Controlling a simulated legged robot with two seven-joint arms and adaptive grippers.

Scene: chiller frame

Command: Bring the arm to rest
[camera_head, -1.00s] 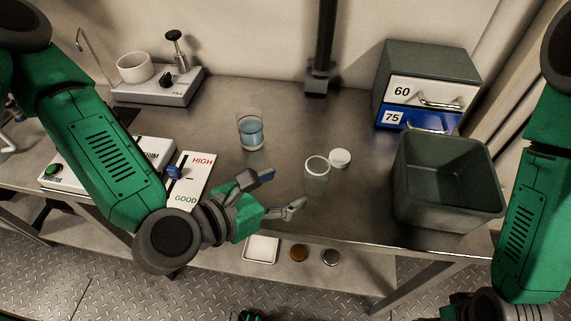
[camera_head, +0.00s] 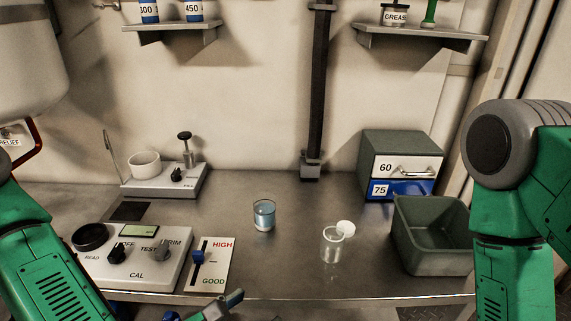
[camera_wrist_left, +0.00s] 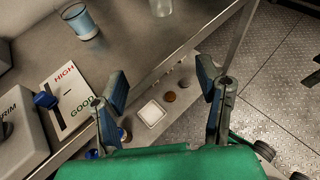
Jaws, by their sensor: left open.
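My left gripper (camera_wrist_left: 163,84) is open and empty in the left wrist view, its two fingers apart in front of the bench edge. In the head view only part of my left gripper (camera_head: 218,307) shows at the bottom edge, just in front of the bench and below the HIGH/GOOD card. My left arm comes in at the lower left. My right arm shows at the right edge, but its gripper is out of view.
The bench's middle front is clear.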

